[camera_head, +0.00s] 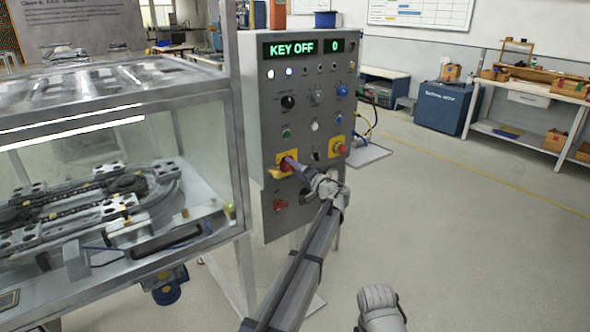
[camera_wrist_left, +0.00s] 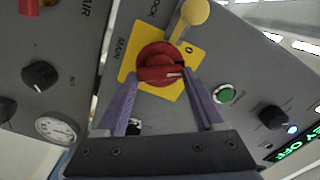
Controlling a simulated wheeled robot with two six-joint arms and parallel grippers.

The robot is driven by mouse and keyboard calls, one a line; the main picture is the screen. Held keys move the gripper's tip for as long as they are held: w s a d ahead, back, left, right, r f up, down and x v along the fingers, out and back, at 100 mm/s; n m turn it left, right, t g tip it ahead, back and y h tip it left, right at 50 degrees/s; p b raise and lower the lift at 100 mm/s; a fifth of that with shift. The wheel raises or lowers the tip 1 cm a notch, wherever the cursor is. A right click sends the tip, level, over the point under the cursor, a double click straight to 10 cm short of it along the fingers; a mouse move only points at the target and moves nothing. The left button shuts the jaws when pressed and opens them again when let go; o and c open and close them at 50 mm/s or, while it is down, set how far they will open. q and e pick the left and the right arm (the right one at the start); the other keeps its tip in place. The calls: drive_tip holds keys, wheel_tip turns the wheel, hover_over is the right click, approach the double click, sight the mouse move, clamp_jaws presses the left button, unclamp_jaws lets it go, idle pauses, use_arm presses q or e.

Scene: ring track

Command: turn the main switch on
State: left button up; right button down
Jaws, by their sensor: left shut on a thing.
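The main switch is a red round knob (camera_wrist_left: 160,64) on a yellow plate (camera_wrist_left: 131,62) marked MAIN in the left wrist view. A white mark on the knob points to the right in that view. My left gripper (camera_wrist_left: 163,84) is shut on the knob, with a purple finger on each side. In the head view the left gripper (camera_head: 289,161) reaches the yellow plate (camera_head: 280,173) on the grey panel (camera_head: 262,113), and its fingers partly hide the knob. The panel display (camera_head: 305,47) reads KEY OFF and 0.
A yellow round-ended part (camera_wrist_left: 194,13) sits close beside the knob, near the word LOCK. A green button (camera_wrist_left: 225,93) and black knobs are nearby. A glass-walled machine (camera_head: 110,170) stands left of the panel. The floor to the right is open.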

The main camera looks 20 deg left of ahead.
use_arm(q)
drive_tip(key=m, duration=0.5)
drive_tip(key=shift+f+m, duration=0.1)
drive_tip(key=shift+m, duration=0.2)
idle(0.5)
drive_tip(key=o, duration=1.4)
drive_tip(key=v, duration=0.7)
drive_tip(key=shift+s+d, duration=0.25)
drive_tip(key=shift+d, duration=0.1)
